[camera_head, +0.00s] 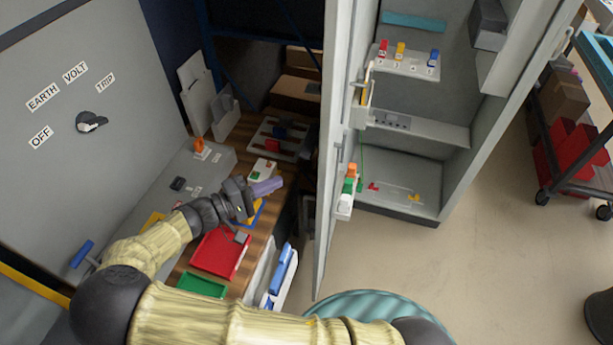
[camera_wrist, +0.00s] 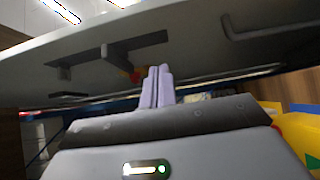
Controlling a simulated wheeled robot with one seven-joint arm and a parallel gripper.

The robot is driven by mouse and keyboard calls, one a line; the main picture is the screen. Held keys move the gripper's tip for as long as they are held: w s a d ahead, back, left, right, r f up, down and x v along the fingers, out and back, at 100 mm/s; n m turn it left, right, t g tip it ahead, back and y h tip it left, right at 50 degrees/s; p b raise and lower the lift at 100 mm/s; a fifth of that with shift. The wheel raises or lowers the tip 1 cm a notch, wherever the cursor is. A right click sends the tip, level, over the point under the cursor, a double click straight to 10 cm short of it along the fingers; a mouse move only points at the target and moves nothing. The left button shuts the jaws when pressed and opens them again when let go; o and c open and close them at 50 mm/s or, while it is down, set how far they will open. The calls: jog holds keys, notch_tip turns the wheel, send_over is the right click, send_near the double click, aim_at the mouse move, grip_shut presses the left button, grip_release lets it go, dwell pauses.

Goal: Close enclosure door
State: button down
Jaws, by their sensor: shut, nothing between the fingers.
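The grey enclosure (camera_head: 455,150) stands open at centre right in the head view. Its door (camera_head: 328,120) stands swung out, seen nearly edge-on, with small parts on its inner side. A dark handle (camera_head: 308,213) shows on the door's outer side. My gripper (camera_head: 272,186) has lilac fingers, shut and empty, above the wooden bench to the left of the door and apart from it. In the wrist view, the fingers (camera_wrist: 158,86) lie together below a large grey panel (camera_wrist: 190,45) with dark fittings; it looks like the door, but I cannot be sure.
A large grey panel with a rotary switch (camera_head: 91,122) stands at left. The floor in front of the enclosure is clear. A cart (camera_head: 575,130) stands at right.

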jog(key=w+d+p, duration=0.1)
jog(key=d+p, duration=0.1)
jog(key=d, duration=0.6)
jog(key=shift+w+d, duration=0.15)
jog(key=shift+d, duration=0.05)
